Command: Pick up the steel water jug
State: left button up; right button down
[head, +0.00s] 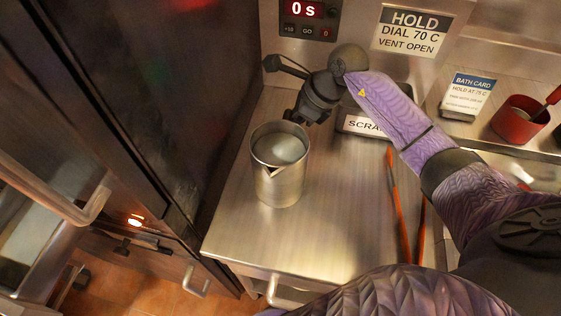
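My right arm, in a purple sleeve, reaches in from the right. My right gripper (281,89) is behind the jug, with its dark fingers spread apart and nothing between them. The lower finger is close to the jug's back right rim; I cannot tell whether it touches. Any handle of the jug is hidden or not visible. My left gripper is not in view.
A dark cabinet (130,100) stands left of the counter (300,235). A SCRAP-labelled container (362,124), orange-handled tongs (397,205), a bath card (467,97) and a red pot (519,121) are to the right. A timer panel (306,20) is behind. The counter front is clear.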

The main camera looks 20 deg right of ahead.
dwell(0.4)
dwell(0.5)
jog(key=shift+r, duration=0.1)
dwell(0.4)
jog(key=shift+r, duration=0.1)
notch_tip(320, 180, up, 10)
jog(key=shift+f+p, duration=0.1)
jog(key=shift+p, duration=0.6)
dwell(0.4)
